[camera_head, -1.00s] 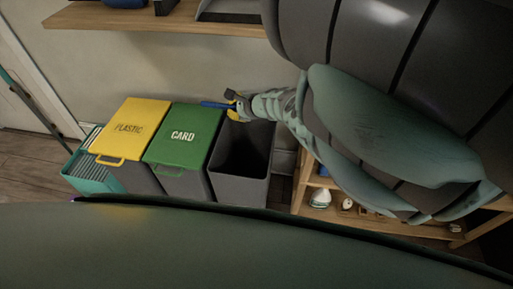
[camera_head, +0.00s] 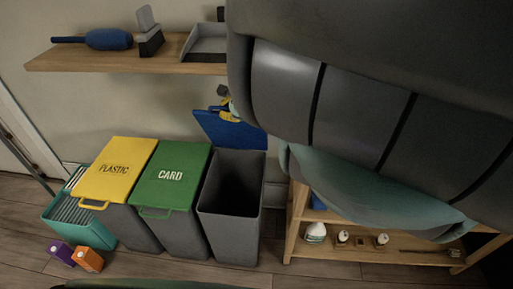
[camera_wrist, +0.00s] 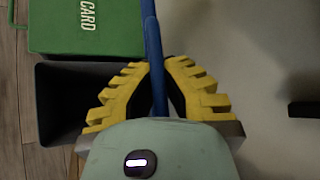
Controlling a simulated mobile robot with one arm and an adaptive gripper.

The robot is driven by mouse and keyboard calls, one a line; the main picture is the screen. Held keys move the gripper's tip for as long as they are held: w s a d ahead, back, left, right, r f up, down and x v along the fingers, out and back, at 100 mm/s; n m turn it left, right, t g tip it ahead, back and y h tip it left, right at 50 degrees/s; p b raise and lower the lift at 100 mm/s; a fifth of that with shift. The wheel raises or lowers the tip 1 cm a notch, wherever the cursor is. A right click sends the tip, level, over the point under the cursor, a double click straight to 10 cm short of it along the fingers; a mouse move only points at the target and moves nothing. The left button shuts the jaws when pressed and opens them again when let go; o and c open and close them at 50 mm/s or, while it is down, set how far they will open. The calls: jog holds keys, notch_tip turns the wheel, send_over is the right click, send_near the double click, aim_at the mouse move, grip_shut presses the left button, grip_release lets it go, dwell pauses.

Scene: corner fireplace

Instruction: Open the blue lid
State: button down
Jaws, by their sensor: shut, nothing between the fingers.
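The blue lid (camera_head: 230,131) stands raised at the back of the right-hand grey bin (camera_head: 232,225), whose dark inside shows open. My gripper (camera_head: 222,103), with yellow fingers, is at the lid's upper edge in the head view, partly hidden by my arm. In the wrist view the gripper (camera_wrist: 161,68) has its yellow fingers on either side of the lid (camera_wrist: 152,35), which shows edge-on as a narrow blue strip. The gripper is shut with nothing held. Whether the fingers touch the lid cannot be told. The open bin (camera_wrist: 75,105) lies to the left there.
The green CARD bin lid (camera_head: 172,175) and yellow PLASTIC bin lid (camera_head: 115,170) are down. A teal crate (camera_head: 80,225) and small purple and orange boxes (camera_head: 88,259) are at left. A wooden shelf (camera_head: 110,65) hangs above; a low shelf unit (camera_head: 340,255) stands right.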

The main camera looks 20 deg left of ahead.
jog(key=shift+w+a+r, duration=0.2)
jog(key=shift+a+r, duration=0.15)
jog(key=shift+r, duration=0.05)
jog(key=c, duration=1.3)
grip_release()
jog(key=shift+o, duration=1.4)
jog(key=shift+d+f, duration=0.15)
jog(key=shift+w, duration=0.1)
jog(key=shift+d, duration=0.1)
